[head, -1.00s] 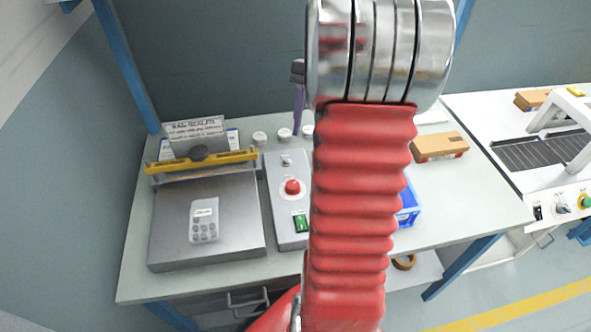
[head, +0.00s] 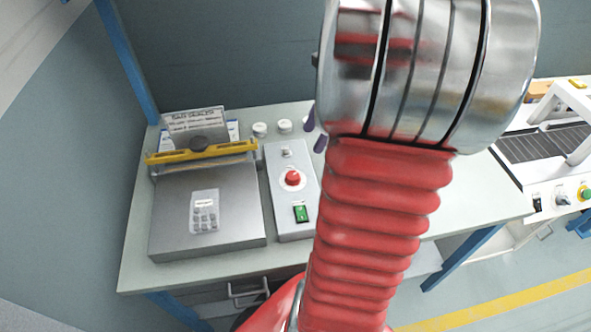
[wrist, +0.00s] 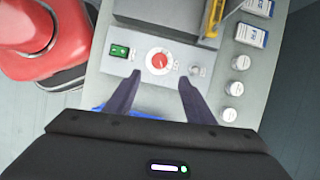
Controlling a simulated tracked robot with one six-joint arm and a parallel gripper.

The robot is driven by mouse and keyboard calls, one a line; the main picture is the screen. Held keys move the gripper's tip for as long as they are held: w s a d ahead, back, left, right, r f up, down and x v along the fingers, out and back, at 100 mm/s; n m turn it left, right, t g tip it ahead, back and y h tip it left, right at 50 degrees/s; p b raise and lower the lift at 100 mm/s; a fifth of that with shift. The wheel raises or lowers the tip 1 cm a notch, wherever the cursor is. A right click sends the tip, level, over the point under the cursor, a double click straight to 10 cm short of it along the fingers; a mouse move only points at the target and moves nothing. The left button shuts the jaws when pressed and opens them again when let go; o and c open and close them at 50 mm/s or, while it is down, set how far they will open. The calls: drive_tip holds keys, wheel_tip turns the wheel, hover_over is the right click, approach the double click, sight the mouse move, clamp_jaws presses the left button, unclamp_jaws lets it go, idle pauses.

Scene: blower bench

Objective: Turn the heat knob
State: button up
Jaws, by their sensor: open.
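The red knob (head: 292,178), a round knob on a pale dial ring, sits mid-panel on a grey control box (head: 291,230) on the bench. I take it as the heat knob, but its label is too small to read. It also shows in the wrist view (wrist: 159,61). My gripper (wrist: 160,77) is open and empty. Its dark purple fingers lie either side of the knob in that view, with the knob just beyond the tips, apart from them. In the head view, the finger ends (head: 314,131) show beside my arm, which hides the rest of the gripper.
A green switch (head: 301,213) and a small grey knob (head: 286,153) share the panel. Left stands a metal-plated sealer with a yellow bar (head: 180,154) and a blister pack (head: 204,212). White jars (head: 260,129) stand behind. Another machine (head: 545,150) stands right.

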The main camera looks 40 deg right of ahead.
sight(293, 175)
drive_tip(key=shift+f, duration=0.1)
drive_tip(key=x, duration=1.3)
drive_tip(key=shift+w+a+f, duration=0.1)
drive_tip(key=shift+f, duration=0.2)
drive_tip(key=shift+c, duration=0.2)
drive_tip(key=c, duration=1)
drive_tip(key=shift+m, duration=0.6)
drive_tip(key=o, duration=1)
